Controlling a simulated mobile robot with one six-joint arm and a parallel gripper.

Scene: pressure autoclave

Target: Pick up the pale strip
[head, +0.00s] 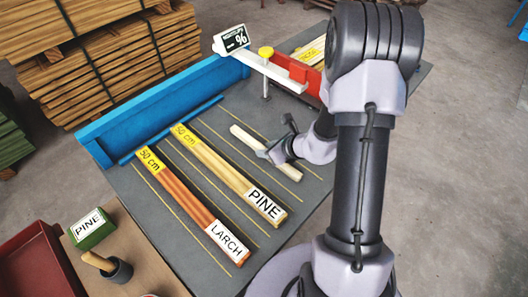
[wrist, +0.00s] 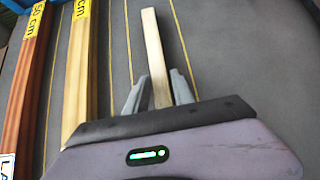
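The pale strip (head: 246,137) is a plain, narrow light-wood bar lying on the grey table, right of the PINE beam, in the head view. In the wrist view the strip (wrist: 154,45) runs from the top middle down between my fingers. My gripper (head: 275,141) is low over the strip's near part. In the wrist view its fingers (wrist: 158,82) are apart, one on each side of the strip, with a narrow gap showing. I cannot tell how high the fingertips are above the table.
A PINE beam (head: 228,174) and a reddish LARCH beam (head: 190,205) lie to the left. A blue rail (head: 160,108) borders the table's far left edge. A meter with a display (head: 232,41) and a red block (head: 295,76) stand at the back. Thin yellow lines mark the table.

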